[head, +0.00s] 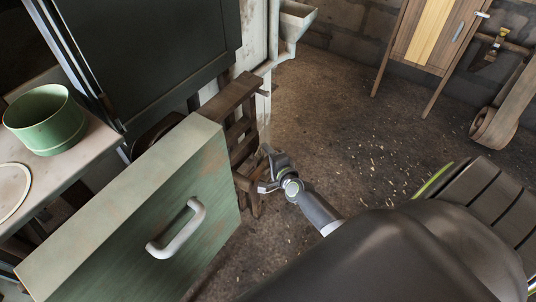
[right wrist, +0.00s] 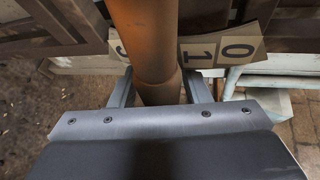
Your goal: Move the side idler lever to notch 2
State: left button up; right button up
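The side idler lever (right wrist: 143,38) is a thick orange-brown tube, seen in the right wrist view, running from the top edge down between my fingers. My right gripper (right wrist: 158,82) has one finger on each side of it, close against the tube, and appears shut on it. Number plates 0 (right wrist: 237,51) and 1 (right wrist: 198,52) show right of the lever. A partly covered plate (right wrist: 117,46) shows at its left; the lever hides the spot between. In the head view my right gripper (head: 266,172) is by a brown wooden frame (head: 236,96). My left gripper is not in view.
A green panel with a white handle (head: 176,229) stands left of my right gripper. A green pot (head: 46,119) is on a pale table (head: 92,152) at far left. A wooden cabinet (head: 437,32) stands at the back.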

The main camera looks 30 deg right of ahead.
jog(key=shift+o, duration=0.4)
jog(key=shift+s+r, duration=0.1)
jog(key=shift+s, duration=0.15)
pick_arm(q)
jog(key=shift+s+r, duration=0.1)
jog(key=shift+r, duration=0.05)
pick_arm(e)
jog(key=v, duration=1.6)
jog(key=shift+s, duration=0.4)
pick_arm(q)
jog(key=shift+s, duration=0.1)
